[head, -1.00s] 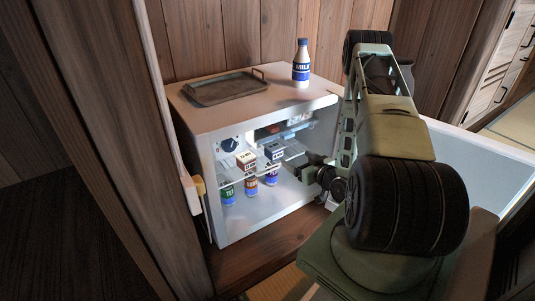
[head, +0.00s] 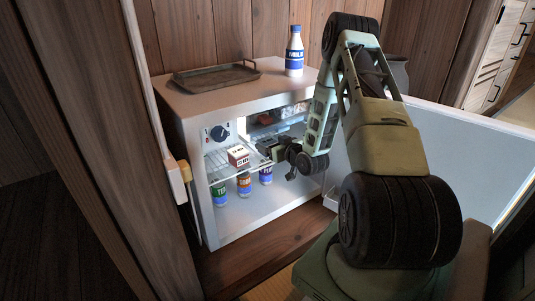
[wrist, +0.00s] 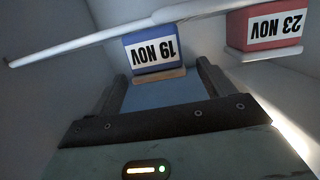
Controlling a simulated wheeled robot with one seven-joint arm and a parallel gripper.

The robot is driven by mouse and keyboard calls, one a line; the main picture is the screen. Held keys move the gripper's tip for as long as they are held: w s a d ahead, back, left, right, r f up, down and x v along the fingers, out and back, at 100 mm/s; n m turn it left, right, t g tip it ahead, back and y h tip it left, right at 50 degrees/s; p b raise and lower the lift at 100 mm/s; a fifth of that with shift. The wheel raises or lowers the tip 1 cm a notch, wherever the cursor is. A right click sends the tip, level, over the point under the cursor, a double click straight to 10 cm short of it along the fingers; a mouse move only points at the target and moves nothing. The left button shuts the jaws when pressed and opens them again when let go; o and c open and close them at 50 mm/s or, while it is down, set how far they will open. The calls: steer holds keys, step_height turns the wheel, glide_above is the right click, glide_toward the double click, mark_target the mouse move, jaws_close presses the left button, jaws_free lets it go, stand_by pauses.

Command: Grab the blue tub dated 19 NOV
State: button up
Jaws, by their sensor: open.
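The blue tub dated 19 NOV (wrist: 154,50) is in the wrist view, upside down in the picture, with a tan edge below its label. It is against a white shelf edge and lies just ahead of the gap between my fingertips. My gripper (wrist: 162,74) is open, one finger to each side of that gap; I cannot tell whether the tips reach past the tub's near face. In the head view my gripper (head: 268,150) is at the shelf inside the fridge and hides the blue tub.
A red tub dated 23 NOV (wrist: 268,28) is to the right in the wrist view. A red-and-white tub (head: 239,156) sits on the wire shelf beside my gripper. Several bottles, one orange-labelled (head: 244,184), stand below. A tray (head: 216,80) and milk bottle (head: 294,52) stand on top.

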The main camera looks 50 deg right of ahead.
steer(key=shift+w+d+f, duration=0.1)
steer(key=shift+w+d, duration=0.05)
steer(key=shift+w, duration=0.55)
steer(key=c, duration=1.2)
steer(key=shift+r+p, duration=0.25)
steer(key=shift+p, duration=0.35)
